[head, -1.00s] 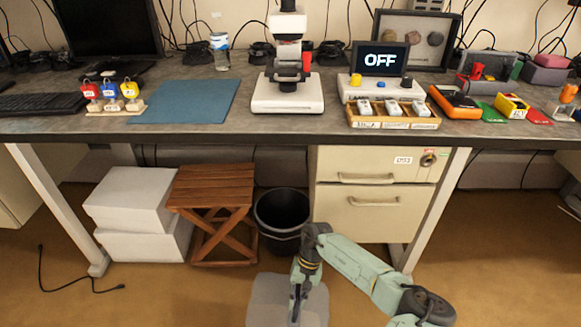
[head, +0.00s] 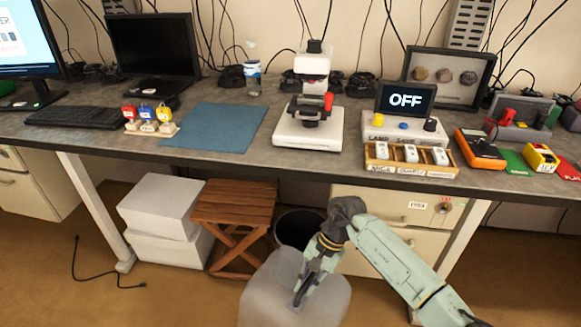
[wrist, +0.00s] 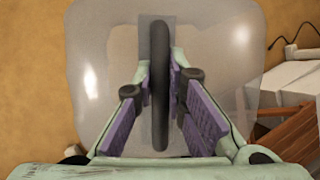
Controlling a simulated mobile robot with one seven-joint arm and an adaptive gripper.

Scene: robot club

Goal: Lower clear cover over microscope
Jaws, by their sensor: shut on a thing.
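The clear cover (head: 262,292) is a translucent grey box with rounded corners and a dark handle on top. It hangs low in front of the bench in the head view. My gripper (head: 304,286) is shut on its handle; the wrist view shows both purple-padded fingers of my gripper (wrist: 160,86) against the dark bar, with the cover (wrist: 225,50) spread out beneath. The microscope (head: 308,134), white with a dark stage, stands upright and uncovered on the bench, beyond and above the cover in the picture.
A blue mat (head: 213,127) lies left of the microscope. A wooden tray of labelled blocks (head: 409,165) and an OFF display (head: 405,101) stand to its right. Under the bench (head: 85,141) are a wooden stool (head: 232,200), white boxes (head: 160,210), a bin (head: 296,228) and drawers.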

